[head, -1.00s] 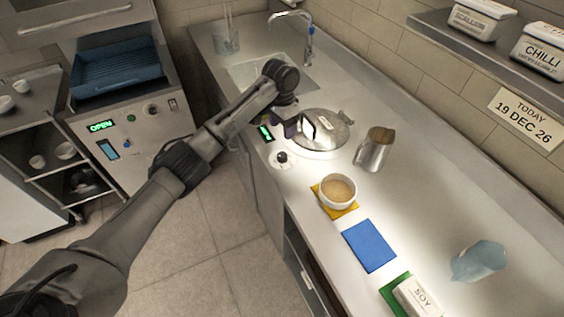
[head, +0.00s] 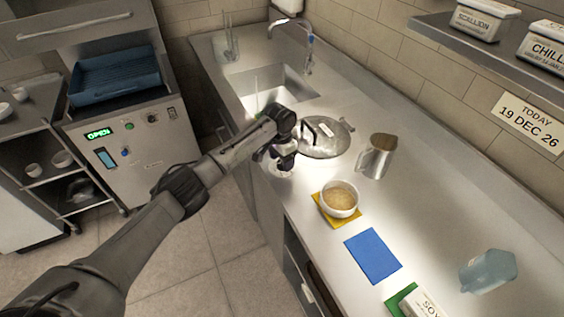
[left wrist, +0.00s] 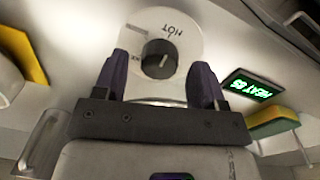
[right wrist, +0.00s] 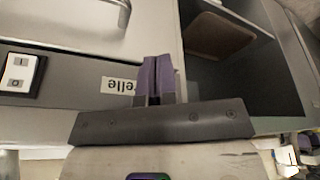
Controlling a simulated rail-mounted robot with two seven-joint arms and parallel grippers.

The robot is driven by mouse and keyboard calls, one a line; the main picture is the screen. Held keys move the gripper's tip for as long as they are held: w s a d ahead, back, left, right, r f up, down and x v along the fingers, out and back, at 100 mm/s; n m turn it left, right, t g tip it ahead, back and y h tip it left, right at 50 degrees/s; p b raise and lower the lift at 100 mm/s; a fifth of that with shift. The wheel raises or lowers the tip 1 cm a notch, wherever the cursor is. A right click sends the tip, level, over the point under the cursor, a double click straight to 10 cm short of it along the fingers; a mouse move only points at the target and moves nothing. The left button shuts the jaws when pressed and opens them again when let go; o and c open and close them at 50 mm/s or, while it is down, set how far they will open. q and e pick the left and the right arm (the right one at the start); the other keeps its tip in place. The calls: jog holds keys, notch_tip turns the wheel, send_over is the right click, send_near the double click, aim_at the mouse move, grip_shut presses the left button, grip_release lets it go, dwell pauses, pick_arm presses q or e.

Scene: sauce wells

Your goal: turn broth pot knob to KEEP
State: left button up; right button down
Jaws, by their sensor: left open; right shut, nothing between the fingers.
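The broth pot (head: 334,149) with its round metal lid is sunk in the counter. Its black knob (left wrist: 159,60) sits on a white round dial plate (left wrist: 192,22) marked HOT, beside a green-lit display (left wrist: 250,86) reading HEAT and a number. The white mark on the knob is too small to read surely against the plate. My left gripper (head: 283,160) is open and points down over the knob, hiding it in the head view. In the left wrist view its fingers (left wrist: 160,80) show either side of the knob; contact cannot be told. My right gripper (right wrist: 155,80) is shut and empty.
A metal pitcher (head: 377,157) and a bowl (head: 340,198) on a yellow mat stand near the pot. A blue mat (head: 373,256) lies further along. The sink (head: 270,85) is behind. My right gripper faces a panel with a switch (right wrist: 20,75).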

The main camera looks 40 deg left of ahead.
pick_arm(q)
jog(key=shift+f, duration=0.45)
jog(key=shift+c, duration=0.3)
